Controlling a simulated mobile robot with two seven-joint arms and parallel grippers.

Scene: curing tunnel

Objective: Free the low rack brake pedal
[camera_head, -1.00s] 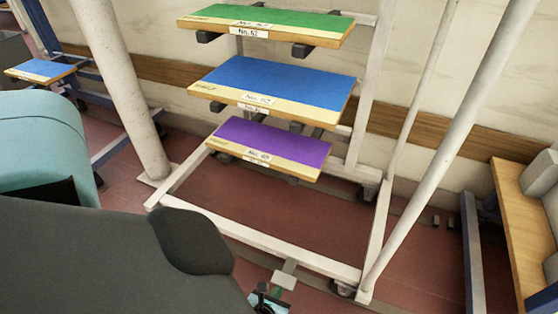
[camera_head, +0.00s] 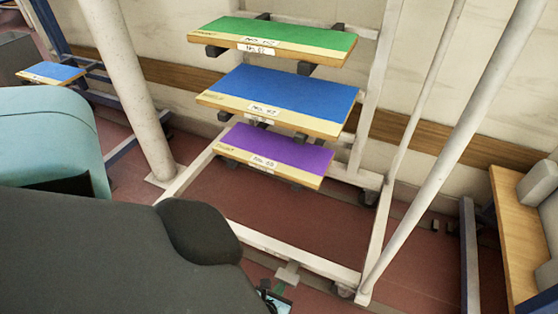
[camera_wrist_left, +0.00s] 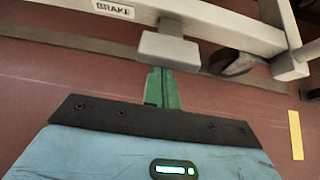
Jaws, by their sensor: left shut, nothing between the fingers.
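The brake pedal (camera_head: 287,273) is a small pale grey plate low on the front rail of the white rack (camera_head: 300,252). In the left wrist view, the pedal (camera_wrist_left: 168,50) sits below a rail with a "BRAKE" label (camera_wrist_left: 115,9). My left gripper (camera_head: 272,296) is at the bottom edge of the head view, partly hidden by my dark arm. In the wrist view, its green fingers (camera_wrist_left: 162,80) are together and empty, their tips at the pedal's near edge. I cannot tell whether they touch it. My right gripper is not in view.
The rack carries green (camera_head: 285,34), blue (camera_head: 285,92) and purple (camera_head: 280,149) boards. A caster (camera_wrist_left: 233,62) is right of the pedal. White slanted posts flank the rack. A wooden bench (camera_head: 520,240) is at right. Red floor beneath the rack is clear.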

